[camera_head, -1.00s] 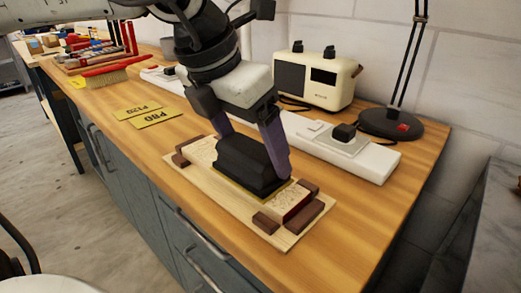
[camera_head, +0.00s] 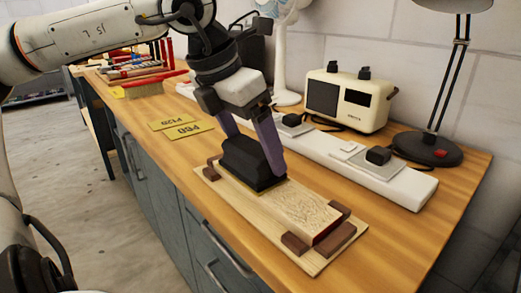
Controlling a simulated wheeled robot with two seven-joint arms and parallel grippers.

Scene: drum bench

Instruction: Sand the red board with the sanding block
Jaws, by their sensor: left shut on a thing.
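The board (camera_head: 305,208) lies flat in a light wooden holder (camera_head: 262,229) with brown stops at its ends. Its visible top is pale, bare-looking wood grain, and red shows on its side near the right end. My left gripper (camera_head: 252,150) comes from above with its purple fingers shut on the black sanding block (camera_head: 248,163). The block sits on the left part of the board and hides the surface under it. My right gripper is not in view.
Yellow cards marked P80 (camera_head: 185,131) and P120 (camera_head: 170,118) lie left of the holder. Behind it are a long white strip (camera_head: 330,160), a cream radio-like box (camera_head: 348,100) and a black lamp base (camera_head: 427,149). Bench front right of the holder is clear.

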